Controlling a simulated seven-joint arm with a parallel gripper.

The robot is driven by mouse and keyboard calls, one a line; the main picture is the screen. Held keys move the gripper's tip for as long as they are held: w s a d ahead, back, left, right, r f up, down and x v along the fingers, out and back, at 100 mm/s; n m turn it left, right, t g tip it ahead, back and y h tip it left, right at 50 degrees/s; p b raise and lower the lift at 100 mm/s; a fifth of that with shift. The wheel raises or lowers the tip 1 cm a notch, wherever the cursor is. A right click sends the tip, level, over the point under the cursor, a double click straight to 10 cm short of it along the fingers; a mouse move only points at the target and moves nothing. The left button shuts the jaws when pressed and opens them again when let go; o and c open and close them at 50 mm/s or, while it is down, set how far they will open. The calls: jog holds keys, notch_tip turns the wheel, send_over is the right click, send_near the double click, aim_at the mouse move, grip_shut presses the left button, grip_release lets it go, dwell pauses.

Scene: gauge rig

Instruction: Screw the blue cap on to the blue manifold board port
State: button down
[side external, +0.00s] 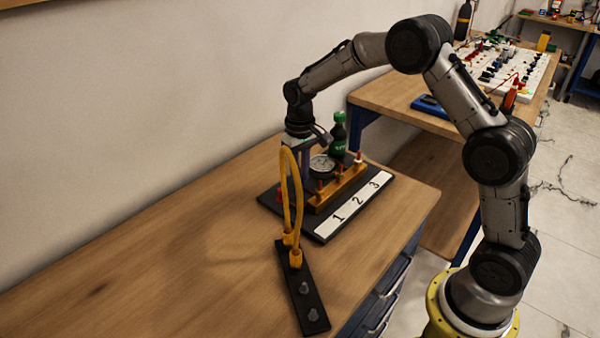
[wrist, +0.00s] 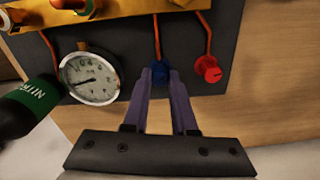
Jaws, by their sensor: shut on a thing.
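In the wrist view my gripper (wrist: 161,76) has its two purple fingers close together, with a small blue part (wrist: 158,71) at their tips. I take this part to be the blue cap. The fingers hide most of it, and I cannot tell whether it touches a port beneath. An orange line runs from it toward the brass manifold (wrist: 120,8). The dark manifold board (wrist: 222,28) lies below. In the side view my gripper (side external: 305,148) is at the back left of the board (side external: 272,198), partly hidden by the yellow hoses; the blue cap is not distinguishable there.
A red knob (wrist: 208,68) sits right of my fingers; a gauge (wrist: 89,79) and dark bottle (wrist: 28,108) are left. In the side view, yellow hoses (side external: 285,185) rise in a loop from a black strip (side external: 303,292) in front. The bench's left part is clear.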

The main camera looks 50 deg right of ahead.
jog(key=shift+d+f, duration=0.1)
jog(key=m, duration=0.4)
jog(key=shift+m, duration=0.7)
jog(key=shift+d+m, duration=0.1)
jog(key=shift+m, duration=1.3)
jog(key=c, duration=0.9)
grip_release()
jog(key=shift+o, duration=0.4)
jog(key=o, duration=0.5)
